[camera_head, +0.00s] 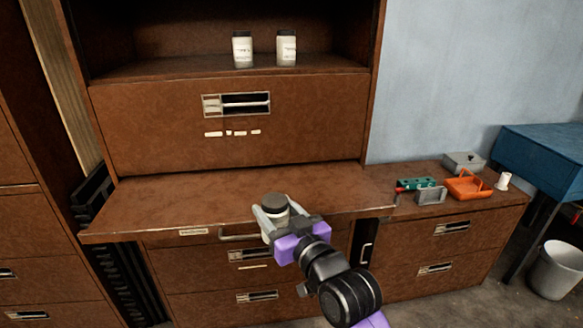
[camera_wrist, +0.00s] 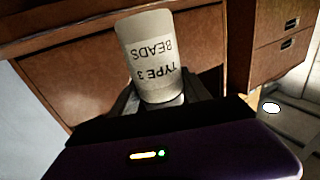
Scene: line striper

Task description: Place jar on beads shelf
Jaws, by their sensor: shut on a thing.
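A white jar (camera_wrist: 150,58) with black print reading "TYPE 3 BEADS" is held between my gripper's fingers in the wrist view, printed upside down there. In the head view, the jar with a dark lid (camera_head: 274,205) sits between the fingers of my gripper (camera_head: 273,212), just in front of the brown worktop's front edge. My gripper is shut on it. The shelf (camera_head: 180,68) in the upper cabinet holds two similar white jars with dark lids, a left one (camera_head: 242,50) and a right one (camera_head: 286,48). My gripper is below and in front of that shelf.
The worktop (camera_head: 160,205) is bare. On the lower cabinet at right are a green tool (camera_head: 416,184), a grey block (camera_head: 431,196), an orange tray (camera_head: 467,186), a grey box (camera_head: 464,162) and a white cup (camera_head: 503,181). The shelf has free room left of its jars.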

